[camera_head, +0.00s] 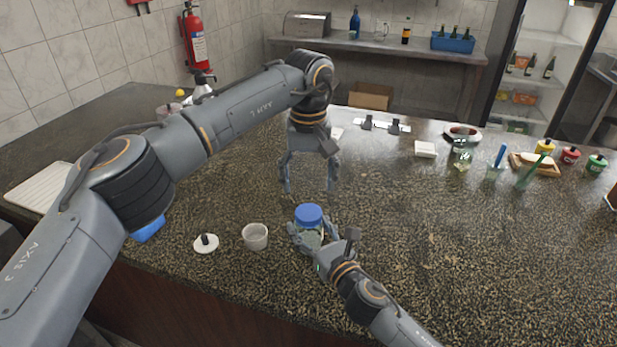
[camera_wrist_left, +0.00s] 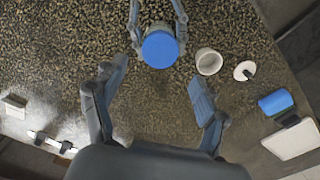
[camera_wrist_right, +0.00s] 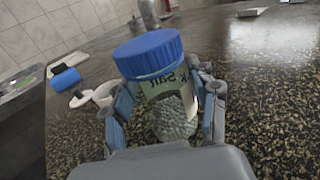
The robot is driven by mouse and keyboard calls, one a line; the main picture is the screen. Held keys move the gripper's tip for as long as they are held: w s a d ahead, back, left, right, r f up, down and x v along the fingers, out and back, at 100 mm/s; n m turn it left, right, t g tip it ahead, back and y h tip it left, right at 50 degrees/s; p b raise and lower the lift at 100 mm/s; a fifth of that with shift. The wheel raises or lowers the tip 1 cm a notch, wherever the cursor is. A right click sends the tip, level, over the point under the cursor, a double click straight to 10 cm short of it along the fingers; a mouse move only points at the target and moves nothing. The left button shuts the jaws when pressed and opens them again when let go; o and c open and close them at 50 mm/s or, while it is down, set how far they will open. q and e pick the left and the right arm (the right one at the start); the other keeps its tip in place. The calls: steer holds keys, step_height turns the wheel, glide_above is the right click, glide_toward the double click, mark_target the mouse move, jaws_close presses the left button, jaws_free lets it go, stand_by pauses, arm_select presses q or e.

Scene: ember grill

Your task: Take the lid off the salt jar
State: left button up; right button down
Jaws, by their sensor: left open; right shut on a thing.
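The salt jar (camera_head: 309,236) stands upright on the speckled counter with its blue lid (camera_head: 308,215) on top. In the right wrist view the jar (camera_wrist_right: 172,108) shows a label reading "Salt", with the blue lid (camera_wrist_right: 148,53) seated on it. My right gripper (camera_head: 315,238) is shut around the jar body below the lid. My left gripper (camera_head: 309,187) is open and empty, pointing down over the counter, behind and above the jar. In the left wrist view the lid (camera_wrist_left: 160,49) lies beyond the open fingers (camera_wrist_left: 155,88), apart from them.
Left of the jar are a white cup (camera_head: 255,237) and a round white lid with a dark knob (camera_head: 206,244). A blue object (camera_head: 149,229) lies near the front edge, partly behind my left arm. Bottles and a board (camera_head: 533,166) stand far right.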

mark_target(308, 212)
arm_select(q)
step_height(308, 212, down, 8)
steer(key=shift+r, duration=0.25)
arm_select(e)
steer(key=shift+f, duration=0.15)
